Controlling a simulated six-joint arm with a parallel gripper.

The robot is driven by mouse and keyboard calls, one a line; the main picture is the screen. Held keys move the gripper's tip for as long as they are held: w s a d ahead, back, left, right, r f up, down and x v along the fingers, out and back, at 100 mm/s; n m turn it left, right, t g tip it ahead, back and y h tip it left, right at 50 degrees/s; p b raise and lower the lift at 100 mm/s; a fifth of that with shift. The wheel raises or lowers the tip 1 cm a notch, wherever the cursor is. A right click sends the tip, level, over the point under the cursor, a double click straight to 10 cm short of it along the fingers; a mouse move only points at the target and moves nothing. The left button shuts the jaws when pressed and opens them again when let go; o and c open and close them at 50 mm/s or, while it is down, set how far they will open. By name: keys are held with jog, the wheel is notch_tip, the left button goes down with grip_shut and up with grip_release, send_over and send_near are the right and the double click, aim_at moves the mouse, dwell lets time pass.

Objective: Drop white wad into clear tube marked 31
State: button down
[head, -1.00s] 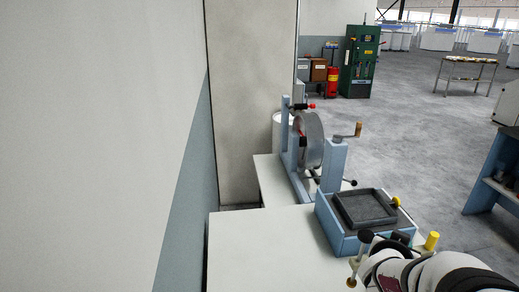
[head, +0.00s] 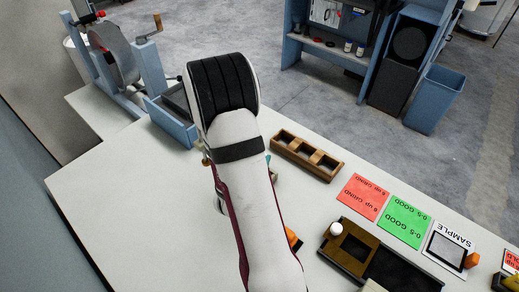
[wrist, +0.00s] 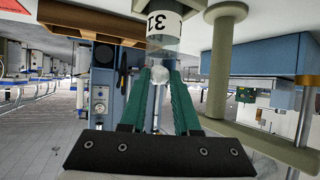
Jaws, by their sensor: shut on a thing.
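My gripper (wrist: 160,78) shows in the wrist view with two green fingers, shut on the white wad (wrist: 159,73) at their tips. The clear tube (wrist: 164,46) is just beyond the wad, at the top of the wrist view. Its white label reads 31 upside down. The wad appears close to the tube's near end and outside it; whether they touch I cannot tell. In the head view my arm covers most of the gripper, and I cannot make out the wad or the tube there.
On the white table (head: 115,185) are a wooden block with compartments (head: 283,141), a red card (head: 363,197), a green card (head: 406,219), a SAMPLE card (head: 436,262) and a dark tray (head: 340,262). A blue cranked machine (head: 150,70) stands at the far left.

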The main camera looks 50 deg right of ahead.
jog(key=shift+f, duration=0.25)
jog(key=c, duration=0.6)
grip_release()
jog(key=shift+o, duration=0.2)
jog(key=shift+r, duration=0.1)
notch_tip(320, 180, up, 7)
